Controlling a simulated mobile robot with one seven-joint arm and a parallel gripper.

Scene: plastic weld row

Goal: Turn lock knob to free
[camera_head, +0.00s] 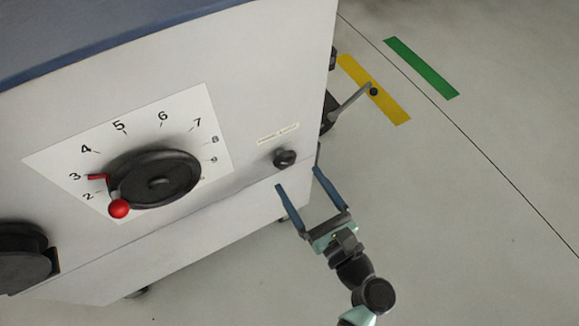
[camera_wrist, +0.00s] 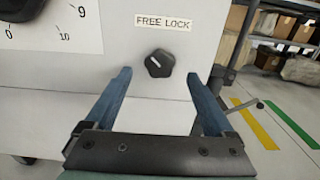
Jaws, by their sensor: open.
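The lock knob (camera_head: 285,158) is a small black knob on the pale front panel of the machine, under a small label (camera_head: 278,134). In the wrist view the knob (camera_wrist: 159,63) sits under the label reading "FREE LOCK" (camera_wrist: 163,22), and a small light mark shows on its face. My gripper (camera_head: 298,178) is open and empty, in front of and a little below the knob. In the wrist view its two blue fingers (camera_wrist: 160,85) stand apart, with the knob between and beyond them, not touched.
A numbered dial plate with a large black handwheel (camera_head: 155,178) and red ball handle (camera_head: 119,209) lies left of the knob. A crank lever (camera_head: 352,102) sticks out from the machine's right side. Yellow (camera_head: 374,90) and green (camera_head: 421,68) floor strips lie to the right, where the floor is clear.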

